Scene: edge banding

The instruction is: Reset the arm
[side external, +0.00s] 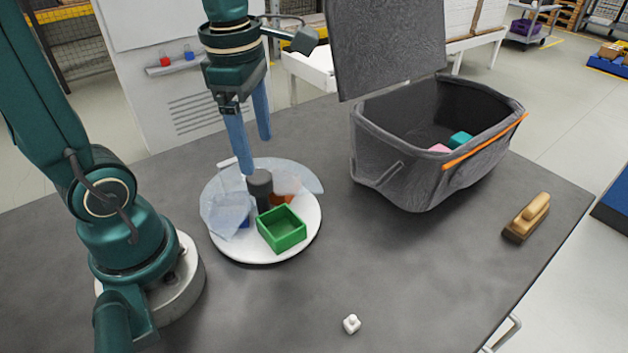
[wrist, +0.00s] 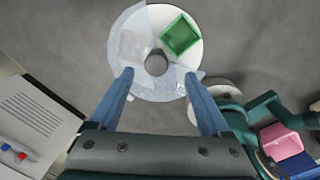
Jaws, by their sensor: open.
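My gripper (side external: 256,155) points down above the round white turntable (side external: 285,248), its two blue fingers apart with nothing between them. In the wrist view my gripper (wrist: 159,74) spreads its fingertips on either side of the turntable's near part. On the turntable are a dark upright cylinder (side external: 260,187), an open green box (side external: 282,231) and clear, pale compartment pieces around the cylinder. A small blue item and an orange item show partly behind them. The green box (wrist: 180,35) also shows in the wrist view.
A grey bin (side external: 395,178) with its lid raised holds a pink and a teal piece. A wooden-handled brush (side external: 527,217) lies by the right table edge. A small white piece (side external: 351,324) lies at the front. Pink (wrist: 280,142) and blue blocks show at the wrist view's right.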

